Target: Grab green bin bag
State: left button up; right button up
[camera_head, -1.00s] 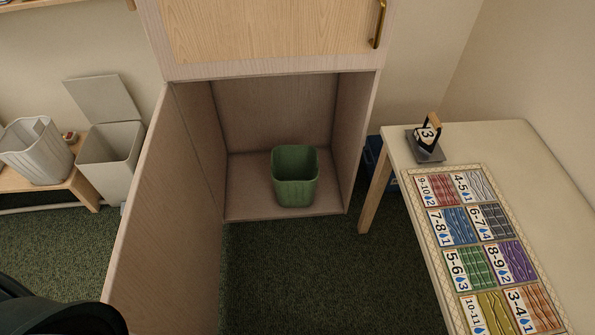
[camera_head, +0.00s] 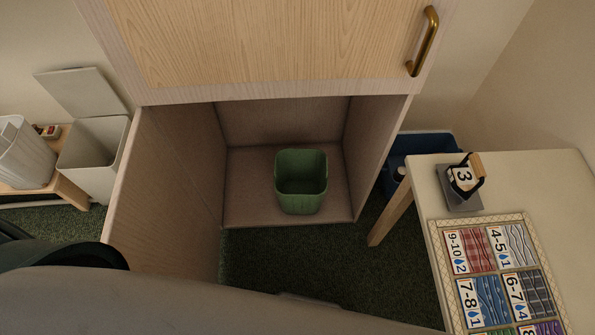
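A green bin (camera_head: 301,195) stands upright on the floor of the open lower compartment of a wooden cabinet (camera_head: 240,207). Its top is open and faces up toward me. Its inside looks green and I cannot make out a separate bag in it. Neither of my grippers is in view. A part of my own arm crosses the bottom of the picture, in front of the cabinet and well short of the bin.
The open cabinet door (camera_head: 165,195) stands out toward me on the left. A table (camera_head: 432,215) with a card board is on the right. A blue container (camera_head: 425,142) sits behind it. A lidded white bin (camera_head: 92,160) is at left.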

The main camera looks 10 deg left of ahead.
aim_at(300, 176)
jog(key=i+j, duration=0.1)
jog(key=i, duration=0.45)
jog(key=i+j, duration=0.1)
jog(key=i, duration=0.5)
